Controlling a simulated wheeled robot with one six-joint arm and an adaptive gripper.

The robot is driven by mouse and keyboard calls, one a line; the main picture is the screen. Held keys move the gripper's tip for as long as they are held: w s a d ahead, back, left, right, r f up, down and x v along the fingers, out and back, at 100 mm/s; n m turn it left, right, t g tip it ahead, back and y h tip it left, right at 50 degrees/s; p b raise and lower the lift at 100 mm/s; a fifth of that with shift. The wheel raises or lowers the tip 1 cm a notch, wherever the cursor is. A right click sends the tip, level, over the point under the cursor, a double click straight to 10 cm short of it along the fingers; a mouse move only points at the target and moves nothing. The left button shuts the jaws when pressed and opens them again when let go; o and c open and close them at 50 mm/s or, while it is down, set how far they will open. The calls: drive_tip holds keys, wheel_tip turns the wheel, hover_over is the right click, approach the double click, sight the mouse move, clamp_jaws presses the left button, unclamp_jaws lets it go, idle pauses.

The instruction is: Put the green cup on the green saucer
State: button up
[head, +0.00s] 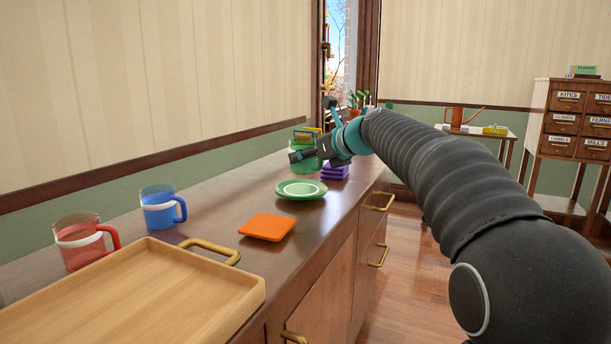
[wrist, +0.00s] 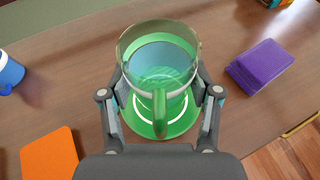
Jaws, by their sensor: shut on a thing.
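The green cup (head: 306,163), clear with a green handle, is between the fingers of my gripper (head: 300,154), which partly hides it in the head view. In the wrist view the cup (wrist: 158,48) sits between both fingers of my gripper (wrist: 160,88), its handle toward my palm. The green saucer (head: 301,190) lies flat on the counter. In the wrist view the saucer (wrist: 187,122) shows below and behind the cup, partly covered by it. The cup appears upright and above the saucer; the gap is hard to judge.
Purple coasters (head: 335,171) are stacked right of the saucer, close to it. An orange coaster (head: 267,227) lies nearer. A blue cup (head: 158,208), a red cup (head: 82,243) and a wooden tray (head: 130,296) stand to the left. The counter (head: 224,205) is bare between them.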

sight(312, 170)
drive_tip(key=shift+a+f, duration=0.3)
drive_tip(key=shift+f, duration=0.05)
drive_tip(key=shift+f+b, duration=0.8)
drive_tip(key=shift+f, duration=1)
drive_tip(key=shift+f, duration=0.15)
drive_tip(key=o, duration=1.3)
drive_tip(key=shift+c, duration=0.2)
drive_tip(key=shift+d+r, duration=0.15)
drive_tip(key=shift+r, duration=0.05)
drive_tip(key=v, duration=1.1)
drive_tip(key=shift+s+d, duration=0.2)
drive_tip(key=shift+s, duration=0.05)
drive_tip(key=shift+r, duration=0.15)
